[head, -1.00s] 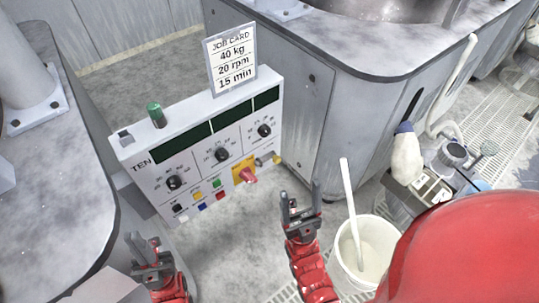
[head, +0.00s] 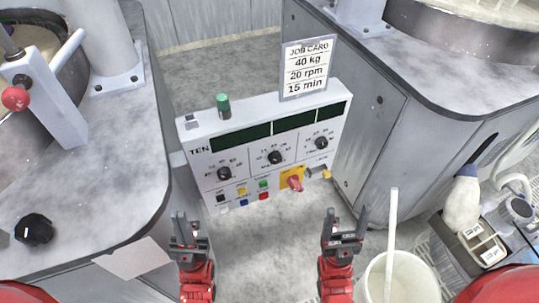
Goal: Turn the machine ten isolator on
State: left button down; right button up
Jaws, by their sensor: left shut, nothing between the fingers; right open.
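The control panel marked TEN (head: 205,172) stands between two grey machines, facing me. Its isolator is a red rotary handle (head: 295,183) on a yellow plate at the lower right of the panel; its exact setting is too small to read. My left gripper (head: 190,224) is shut and empty, below and left of the panel's lower edge. My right gripper (head: 343,222) is open and empty, below and right of the isolator. Neither gripper touches the panel.
A job card (head: 306,69) stands on the panel's top, beside a green cylinder (head: 223,105). A white bucket (head: 400,278) with a stick stands right of my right gripper. Grey machine tables flank the panel. A parts tray (head: 470,250) lies at far right.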

aim_at(293, 181)
jog(key=i+z, duration=0.15)
jog(key=z, duration=0.2)
jog(key=i+j+z, duration=0.1)
jog(key=z, duration=0.25)
jog(key=i+j+z, duration=0.15)
jog(key=z, duration=0.2)
